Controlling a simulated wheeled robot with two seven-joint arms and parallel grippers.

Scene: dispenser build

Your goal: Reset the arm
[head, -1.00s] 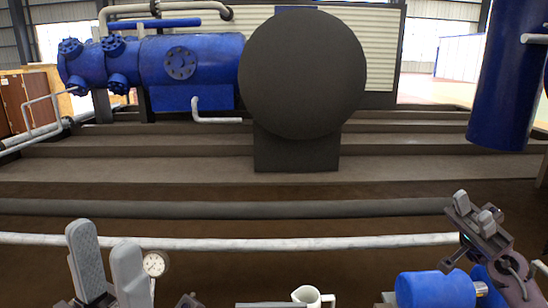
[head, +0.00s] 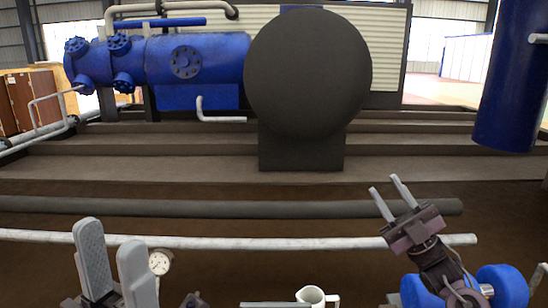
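My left gripper (head: 110,240) is at the bottom left of the head view. Its two grey padded fingers point up and stand apart, with nothing between them. My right gripper (head: 385,184) is at the lower right, in front of the brown floor and the dark pipe. Its two thin fingers point up and to the left, apart and empty. My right arm's blue joints show below it. The lower parts of my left arm are cut off by the bottom edge.
A round white gauge (head: 160,262) is right beside the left gripper. A white jug (head: 312,296) is partly cut off at the bottom edge. A white pipe (head: 270,242) and dark pipe (head: 230,208) cross behind. Blue tanks (head: 215,62) and a dark cylinder (head: 308,75) stand farther back.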

